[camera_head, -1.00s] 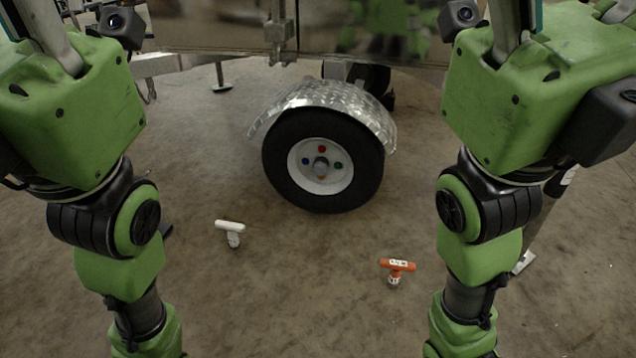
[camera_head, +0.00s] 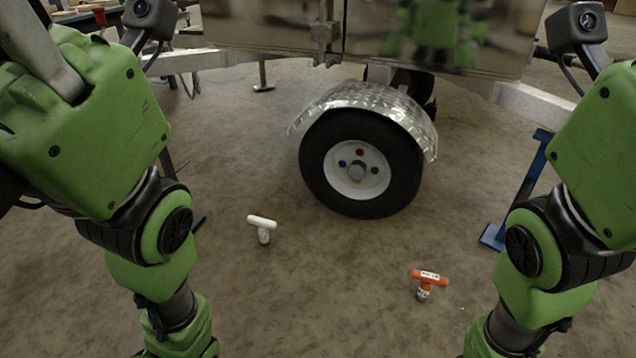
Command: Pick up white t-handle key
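The white t-handle key (camera_head: 262,223) stands on the brown floor left of the trailer wheel, its crossbar on top and its shaft below. Nothing is touching it. My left arm comes down at the left of the key, and my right arm is far to its right. Both arms run out of the bottom of the picture, so neither gripper shows.
An orange t-handle key (camera_head: 429,278) stands on the floor to the right. The trailer wheel (camera_head: 358,166) sits under a metal fender (camera_head: 372,97). A blue stand (camera_head: 520,195) is at the right. The floor between my arms is otherwise clear.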

